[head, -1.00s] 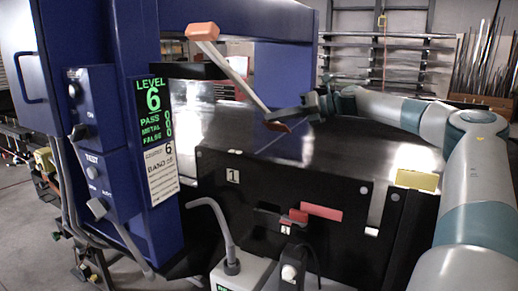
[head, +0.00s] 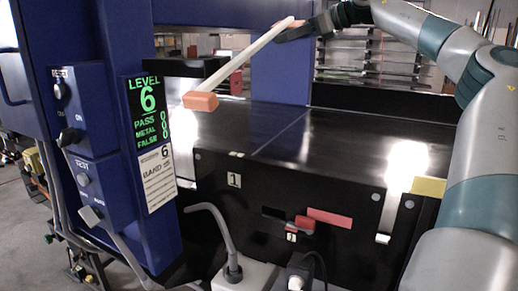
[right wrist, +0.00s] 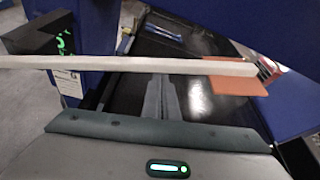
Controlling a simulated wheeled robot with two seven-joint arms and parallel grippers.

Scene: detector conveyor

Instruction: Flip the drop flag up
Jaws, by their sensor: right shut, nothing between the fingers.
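A long pale bar (head: 250,55) with an orange block (head: 201,101) at its lower left end slants up to the right above the conveyor. Its upper right end is at my right gripper (head: 296,33). The gripper is shut and empty, raised high over the back of the conveyor. In the right wrist view the bar (right wrist: 130,65) crosses in front of the shut fingers (right wrist: 161,97), with an orange piece (right wrist: 238,83) near its right end; I cannot tell whether they touch. A small red piece (head: 305,222) and a red plate (head: 329,217) are on the conveyor's front panel. Nothing labels the flag.
The black conveyor bed (head: 330,130) is clear. The blue detector housing (head: 75,120), with its green-lettered display (head: 148,110), stands at left. A grey box (head: 245,275) with a bent tube (head: 215,222) stands in front of the panel. A yellow block (head: 429,187) is at right.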

